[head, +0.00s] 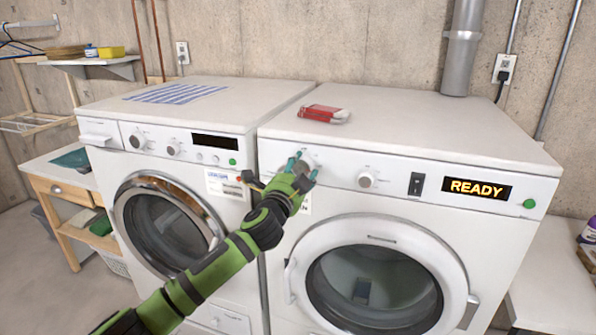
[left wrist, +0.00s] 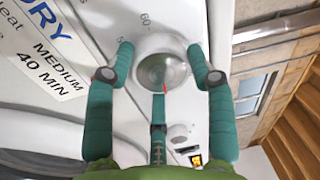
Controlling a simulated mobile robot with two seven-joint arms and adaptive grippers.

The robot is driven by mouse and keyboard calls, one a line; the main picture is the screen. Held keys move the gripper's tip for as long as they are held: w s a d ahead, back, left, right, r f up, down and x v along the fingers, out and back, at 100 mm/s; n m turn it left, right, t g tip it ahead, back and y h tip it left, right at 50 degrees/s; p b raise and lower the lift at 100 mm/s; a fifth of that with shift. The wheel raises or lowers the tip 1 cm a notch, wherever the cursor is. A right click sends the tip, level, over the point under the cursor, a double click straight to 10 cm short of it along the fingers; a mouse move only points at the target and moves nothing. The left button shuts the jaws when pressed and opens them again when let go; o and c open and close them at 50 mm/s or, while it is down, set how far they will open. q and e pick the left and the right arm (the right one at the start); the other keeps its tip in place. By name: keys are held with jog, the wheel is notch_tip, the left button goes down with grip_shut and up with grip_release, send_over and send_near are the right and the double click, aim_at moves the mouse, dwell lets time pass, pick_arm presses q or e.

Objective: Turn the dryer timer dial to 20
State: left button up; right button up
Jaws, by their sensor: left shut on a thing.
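The dryer is the right-hand white machine (head: 405,190) with a lit READY display (head: 476,189). Its timer dial (left wrist: 158,70) is a round pale knob with a small red mark on the side toward the bottom of the left wrist view. Printed numbers, 60 and what looks like 50, stand at its upper left there. My left gripper (head: 299,166) is at the left end of the dryer panel, its teal fingers shut around the dial and mostly hiding it in the head view. In the left wrist view the fingers (left wrist: 160,85) surround the knob. My right gripper is not in view.
A second knob (head: 367,180), a black rocker switch (head: 416,184) and a green button (head: 529,204) are farther right on the panel. A red and white box (head: 324,114) lies on the dryer top. The washer (head: 170,150) stands close at left.

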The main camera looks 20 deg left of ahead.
pick_arm(q)
jog(key=o, duration=0.8)
jog(key=shift+d+r, duration=0.3)
jog(key=shift+r, duration=0.1)
jog(key=o, duration=0.4)
jog(key=shift+c, duration=0.2)
jog(key=shift+d+f, duration=0.15)
jog(key=shift+d, duration=0.05)
jog(key=shift+s+a+f, duration=0.15)
jog(key=shift+s+a, duration=0.1)
jog(key=shift+s+f, duration=0.1)
jog(key=shift+s, duration=0.3)
jog(key=s, duration=1)
jog(key=shift+s+f, duration=0.25)
jog(key=shift+s, duration=0.05)
